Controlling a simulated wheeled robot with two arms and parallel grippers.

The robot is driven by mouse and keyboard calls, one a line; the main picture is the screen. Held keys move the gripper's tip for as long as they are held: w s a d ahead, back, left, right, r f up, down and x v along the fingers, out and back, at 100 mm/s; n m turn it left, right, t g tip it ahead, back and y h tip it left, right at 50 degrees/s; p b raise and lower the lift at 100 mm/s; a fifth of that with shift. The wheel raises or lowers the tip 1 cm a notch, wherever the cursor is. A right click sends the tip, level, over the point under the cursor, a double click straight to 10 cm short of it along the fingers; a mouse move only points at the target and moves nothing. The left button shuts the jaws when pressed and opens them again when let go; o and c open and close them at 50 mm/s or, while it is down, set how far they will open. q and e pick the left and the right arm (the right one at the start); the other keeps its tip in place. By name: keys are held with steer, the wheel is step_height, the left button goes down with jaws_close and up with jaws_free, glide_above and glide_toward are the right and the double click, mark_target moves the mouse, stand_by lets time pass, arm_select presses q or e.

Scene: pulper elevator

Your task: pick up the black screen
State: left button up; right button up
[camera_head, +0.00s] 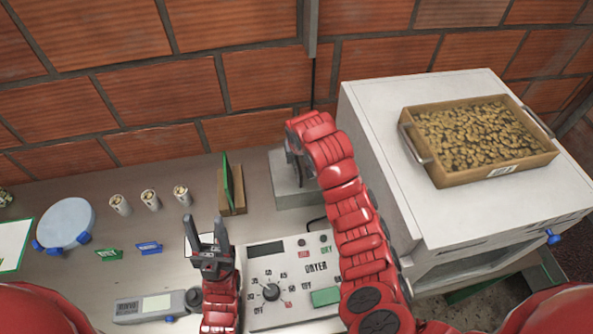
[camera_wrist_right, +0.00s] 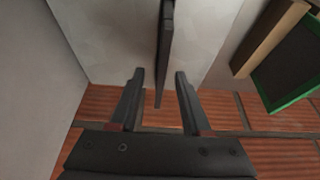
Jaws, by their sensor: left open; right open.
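The black screen (camera_wrist_right: 166,45) shows edge-on in the right wrist view as a thin dark panel. Its lower end lies in the picture between the two fingers of my right gripper (camera_wrist_right: 159,75), which is open, with gaps visible on both sides. In the head view my right arm hides most of the screen and the right gripper, above the pale metal base (camera_head: 296,195). My left gripper (camera_head: 207,236) is open and empty, fingers pointing up, in front of the green-framed screen (camera_head: 227,181).
The green-framed screen leans on a wooden block (camera_head: 239,203), left of my right arm. A dryer panel (camera_head: 262,258) lies in front. A white machine (camera_head: 375,120) with a wooden tray of beans (camera_head: 447,178) stands right. Several small cups and a blue-clipped disc (camera_head: 66,222) are left.

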steer(key=shift+x, duration=0.95)
steer(key=shift+f+b, duration=0.15)
steer(key=shift+b, duration=0.4)
jaws_close()
stand_by(1.0)
